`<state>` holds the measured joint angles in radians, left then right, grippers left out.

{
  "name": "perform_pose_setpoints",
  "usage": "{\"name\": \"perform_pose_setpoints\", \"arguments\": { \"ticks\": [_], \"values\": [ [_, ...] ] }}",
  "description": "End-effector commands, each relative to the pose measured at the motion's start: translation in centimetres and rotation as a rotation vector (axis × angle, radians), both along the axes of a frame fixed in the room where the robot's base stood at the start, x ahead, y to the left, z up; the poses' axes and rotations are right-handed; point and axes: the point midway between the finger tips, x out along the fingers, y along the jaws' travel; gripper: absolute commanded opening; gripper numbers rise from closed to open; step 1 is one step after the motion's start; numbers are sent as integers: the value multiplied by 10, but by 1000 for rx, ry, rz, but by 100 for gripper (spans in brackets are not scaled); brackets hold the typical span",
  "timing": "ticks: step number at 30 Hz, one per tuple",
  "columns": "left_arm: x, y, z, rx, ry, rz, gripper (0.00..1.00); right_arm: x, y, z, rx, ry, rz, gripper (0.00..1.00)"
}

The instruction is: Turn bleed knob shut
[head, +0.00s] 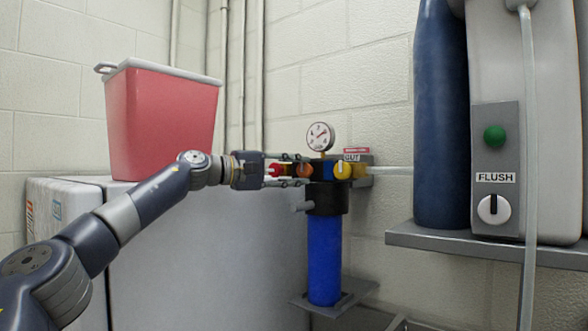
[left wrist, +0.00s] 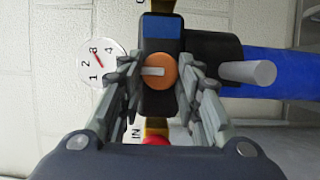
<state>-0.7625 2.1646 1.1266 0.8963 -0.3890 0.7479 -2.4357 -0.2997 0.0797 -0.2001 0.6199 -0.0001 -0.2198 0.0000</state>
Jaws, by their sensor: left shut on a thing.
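The bleed knob is most likely the orange round knob (left wrist: 161,71) with a pale pointer bar, on the black head of the filter (head: 328,200). In the head view the orange knob (head: 305,170) is partly hidden by my left gripper (head: 298,170). My left gripper reaches in from the left, and in the left wrist view its two fingers (left wrist: 160,80) are on either side of the orange knob, shut on it. The pointer bar lies level across the knob in that view. My right gripper is not in view.
A red knob (head: 275,170) is behind my gripper. A blue filter bowl (head: 323,260) hangs below. A red bin (head: 160,120) stands left; a dark cylinder (head: 441,120) stands right.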

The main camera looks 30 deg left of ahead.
Motion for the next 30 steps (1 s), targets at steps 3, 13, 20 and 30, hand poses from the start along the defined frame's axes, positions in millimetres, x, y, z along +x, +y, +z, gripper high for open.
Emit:
{"name": "perform_pose_setpoints", "arguments": {
  "ticks": [3, 13, 20, 30],
  "values": [
    [0, 0, 0, 5, -1, 0, 8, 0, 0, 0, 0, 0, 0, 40],
    [0, 0, 0, 4, 0, 0, 53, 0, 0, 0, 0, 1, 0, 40],
    [0, 0, 0, 3, 0, 0, 53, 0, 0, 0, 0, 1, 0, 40],
    [-24, 13, 1, 2, -3, 1, 53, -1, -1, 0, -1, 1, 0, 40]
  ]
}}
